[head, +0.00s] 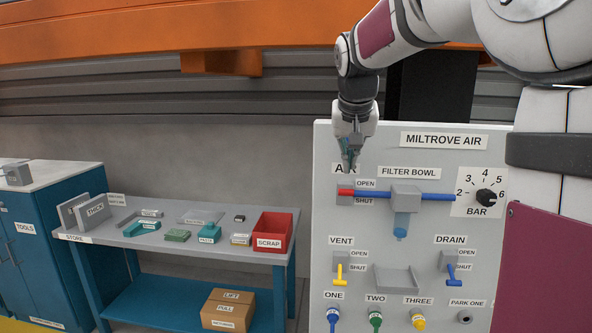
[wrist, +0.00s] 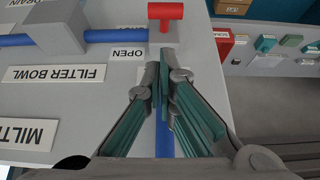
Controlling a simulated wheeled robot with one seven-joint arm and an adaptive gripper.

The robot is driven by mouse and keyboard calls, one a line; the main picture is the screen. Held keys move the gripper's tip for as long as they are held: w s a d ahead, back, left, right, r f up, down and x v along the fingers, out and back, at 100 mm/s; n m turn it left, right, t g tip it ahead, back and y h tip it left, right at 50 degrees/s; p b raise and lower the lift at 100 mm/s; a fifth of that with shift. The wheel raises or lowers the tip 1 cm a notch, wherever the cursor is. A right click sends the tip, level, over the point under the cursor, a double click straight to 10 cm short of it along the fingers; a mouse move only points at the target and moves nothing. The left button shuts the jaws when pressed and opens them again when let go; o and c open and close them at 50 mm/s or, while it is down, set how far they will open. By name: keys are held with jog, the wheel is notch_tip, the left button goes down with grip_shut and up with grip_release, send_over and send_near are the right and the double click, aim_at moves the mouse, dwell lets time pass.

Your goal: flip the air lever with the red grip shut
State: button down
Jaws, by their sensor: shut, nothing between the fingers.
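The air lever's red grip (head: 345,192) shows at the left end of the horizontal blue pipe on the panel, beside the OPEN and SHUT labels. In the wrist view the red grip (wrist: 165,11) is a T-shaped handle at the top, over a grey valve block (wrist: 170,37). My gripper (head: 348,168) is just above the lever in the head view, fingers pointing down, partly covering the AIR label. In the wrist view my gripper (wrist: 164,62) has its fingertips together and empty, apart from the red grip. The lever's exact setting is hard to tell.
The filter bowl (head: 403,199) stands out from the panel right of the lever. The yellow vent lever (head: 341,273) and blue drain lever (head: 452,272) are lower down. A small tray (head: 397,279) lies between them. A table (head: 90,232) with a red scrap bin (head: 273,231) stands left.

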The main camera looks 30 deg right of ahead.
aim_at(345, 194)
jog(key=shift+s+a+f, duration=0.2)
jog(key=shift+s+f, duration=0.15)
jog(key=shift+f, duration=0.2)
jog(key=shift+s+a+f, duration=0.1)
jog(key=shift+f, duration=0.75)
jog(key=shift+a+f+b, duration=0.1)
jog(key=shift+f+b, duration=0.1)
jog(key=shift+b, duration=0.35)
jog(key=shift+s, duration=0.1)
